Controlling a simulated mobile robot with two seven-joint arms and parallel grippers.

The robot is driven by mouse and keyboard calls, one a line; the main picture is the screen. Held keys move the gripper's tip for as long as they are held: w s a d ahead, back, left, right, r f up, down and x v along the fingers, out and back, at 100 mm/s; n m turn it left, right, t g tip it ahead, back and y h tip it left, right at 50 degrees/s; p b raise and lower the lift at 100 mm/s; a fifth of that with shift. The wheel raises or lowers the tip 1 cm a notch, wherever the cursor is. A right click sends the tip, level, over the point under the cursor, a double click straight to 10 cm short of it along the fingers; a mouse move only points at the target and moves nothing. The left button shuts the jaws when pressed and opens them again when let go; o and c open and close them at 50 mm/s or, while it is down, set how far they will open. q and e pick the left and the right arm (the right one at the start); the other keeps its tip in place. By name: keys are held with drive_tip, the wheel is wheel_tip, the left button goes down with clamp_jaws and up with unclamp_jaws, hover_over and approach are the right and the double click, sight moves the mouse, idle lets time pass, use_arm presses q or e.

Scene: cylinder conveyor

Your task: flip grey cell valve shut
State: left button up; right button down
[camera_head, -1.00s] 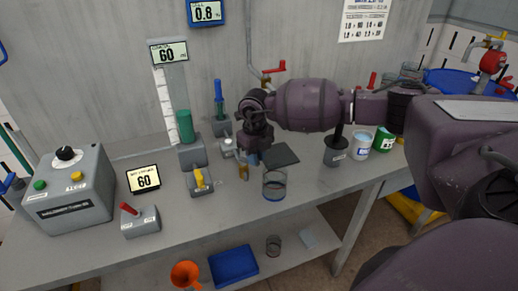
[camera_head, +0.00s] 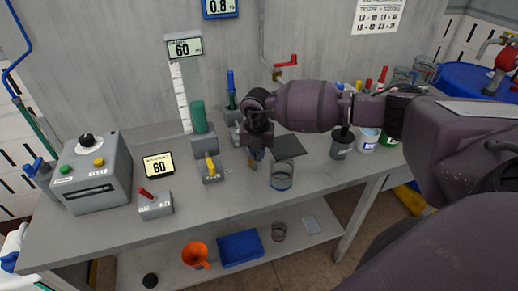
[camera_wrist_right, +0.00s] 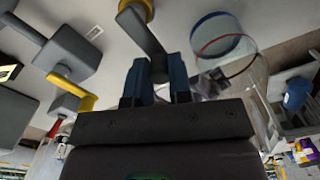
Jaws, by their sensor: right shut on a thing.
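My right gripper (camera_head: 255,158) points down at the bench, just left of a clear glass beaker. In the right wrist view its blue fingers (camera_wrist_right: 154,83) are shut on a dark grey lever handle (camera_wrist_right: 145,32). The lever joins a yellow collar (camera_wrist_right: 134,7) at the top edge. I take it for the grey cell valve; the wrist and fingers hide it in the head view. A grey block with a yellow lever (camera_head: 211,166) stands left of the gripper and also shows in the wrist view (camera_wrist_right: 76,92). My left gripper is not in view.
The glass beaker (camera_head: 282,177) stands close right of the gripper. A dark flat plate (camera_head: 288,146) lies behind it. A green cylinder (camera_head: 198,116), a red-lever box (camera_head: 155,205) and a control box (camera_head: 92,175) stand left. The bench front is clear.

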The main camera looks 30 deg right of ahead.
sight(257, 152)
idle(0.4)
drive_tip(key=c, duration=1)
unclamp_jaws()
drive_tip(key=shift+c, duration=0.2)
wheel_tip(257, 152, up, 11)
